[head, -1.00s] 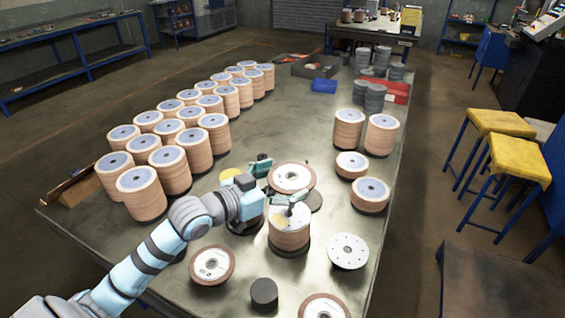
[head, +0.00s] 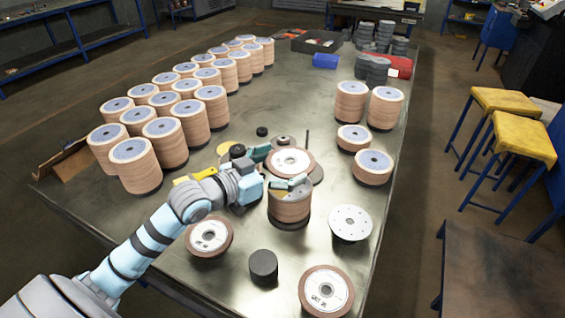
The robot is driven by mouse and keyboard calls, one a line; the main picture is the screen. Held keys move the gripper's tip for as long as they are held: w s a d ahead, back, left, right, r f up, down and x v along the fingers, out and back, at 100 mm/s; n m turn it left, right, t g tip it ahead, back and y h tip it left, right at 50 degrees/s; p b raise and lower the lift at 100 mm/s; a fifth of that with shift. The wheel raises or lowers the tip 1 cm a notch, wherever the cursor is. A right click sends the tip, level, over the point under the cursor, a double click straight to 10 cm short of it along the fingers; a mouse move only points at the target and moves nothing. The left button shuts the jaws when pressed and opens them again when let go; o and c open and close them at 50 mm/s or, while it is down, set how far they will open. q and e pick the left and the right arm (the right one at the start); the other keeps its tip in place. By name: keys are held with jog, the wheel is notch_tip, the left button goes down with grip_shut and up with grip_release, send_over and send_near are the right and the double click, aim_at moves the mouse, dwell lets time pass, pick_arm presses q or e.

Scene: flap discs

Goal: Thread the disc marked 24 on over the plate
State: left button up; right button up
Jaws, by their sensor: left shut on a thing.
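My left gripper (head: 272,168) is shut on a flat disc (head: 290,162) with a brown abrasive rim and a pale centre with a hole. It holds the disc roughly level, just behind a short brown stack (head: 290,207) whose top is partly hidden by a finger. I cannot tell its gap from what lies below. Two similar labelled discs lie at the front, one at left (head: 209,237) and one at right (head: 326,291). The marks are too small to read, so I cannot tell which is 24. A pale round plate with small holes (head: 350,222) lies at right. My right gripper is not in view.
Tall disc stacks (head: 135,165) fill the table's left side; several stacks (head: 372,167) stand at right. A black cylinder (head: 263,265) stands in front. Behind the held disc are a thin dark post (head: 307,140) and a small black knob (head: 262,131). The table's middle back is clear.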

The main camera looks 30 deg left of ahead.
aim_at(281, 166)
pick_arm(q)
jog(key=shift+f+b, duration=0.3)
jog(key=shift+f, duration=0.1)
dwell(0.3)
jog(key=shift+f+b, duration=0.8)
jog(key=shift+f, duration=0.45)
jog(key=shift+f+b, duration=1.4)
jog(key=shift+f, duration=0.45)
jog(key=o, duration=1.7)
notch_tip(281, 166, up, 10)
jog(key=shift+r, duration=0.1)
